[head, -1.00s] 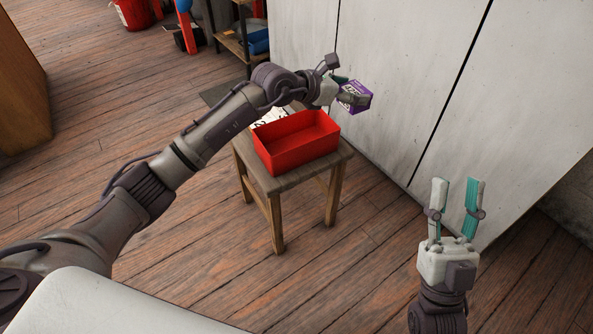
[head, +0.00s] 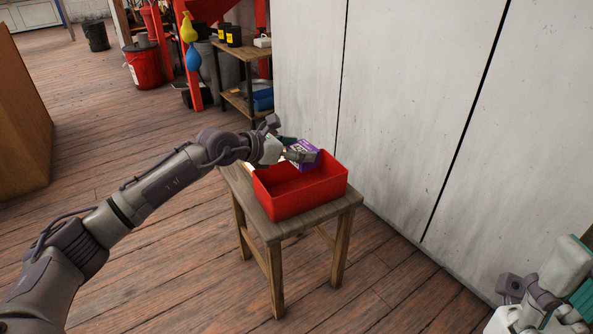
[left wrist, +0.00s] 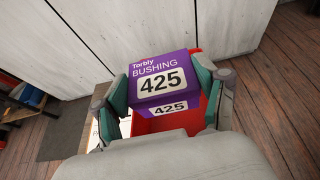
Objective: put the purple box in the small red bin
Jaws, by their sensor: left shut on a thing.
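The purple box (head: 304,146), labelled "BUSHING 425" in the left wrist view (left wrist: 160,66), is held by my left gripper (head: 300,154). The gripper's two teal-padded fingers are shut on its sides. The small red bin (head: 300,197) stands on a wooden stool, open side up. The box is over the back part of the bin's opening, around rim height; how deep it sits is unclear. In the left wrist view red bin walls (left wrist: 158,125) show behind and below the box. My right gripper (head: 560,293) is partly cut off at the lower right, away from the bin.
The wooden stool (head: 290,228) stands close to a pale panelled wall (head: 420,90). A paper lies partly hidden behind the bin. Further back are a shelf (head: 240,105), a red bucket (head: 143,68) and balloons. The plank floor in front is clear.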

